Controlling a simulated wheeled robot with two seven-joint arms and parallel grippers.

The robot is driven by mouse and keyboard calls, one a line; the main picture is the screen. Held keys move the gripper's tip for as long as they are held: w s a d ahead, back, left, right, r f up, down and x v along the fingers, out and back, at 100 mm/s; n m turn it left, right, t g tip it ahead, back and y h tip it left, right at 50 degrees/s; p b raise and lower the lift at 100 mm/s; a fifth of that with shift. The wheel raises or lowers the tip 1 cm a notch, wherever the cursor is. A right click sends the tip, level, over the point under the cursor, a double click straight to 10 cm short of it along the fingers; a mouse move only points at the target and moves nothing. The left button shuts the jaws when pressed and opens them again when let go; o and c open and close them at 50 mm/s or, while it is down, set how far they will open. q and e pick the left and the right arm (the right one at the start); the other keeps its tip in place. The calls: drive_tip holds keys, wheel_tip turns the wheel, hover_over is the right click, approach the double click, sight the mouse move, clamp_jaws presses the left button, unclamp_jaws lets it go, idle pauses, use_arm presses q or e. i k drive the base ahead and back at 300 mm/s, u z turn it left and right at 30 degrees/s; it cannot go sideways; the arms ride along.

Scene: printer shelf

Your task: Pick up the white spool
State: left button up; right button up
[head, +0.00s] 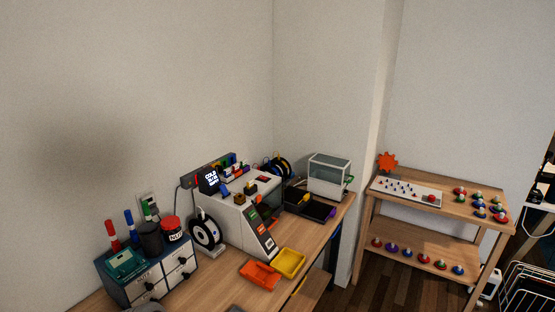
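Neither of my grippers can be made out in the head view, so nothing is seen near or holding the spool.
A small drawer cabinet (152,278) with pens and jars on top stands left of the spool. Orange (261,275) and yellow (289,263) trays lie on the desk.

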sight(207, 234)
drive_tip(key=z, duration=1.3)
drive_tip(key=i, duration=2.7)
drive_tip(key=u, duration=4.45)
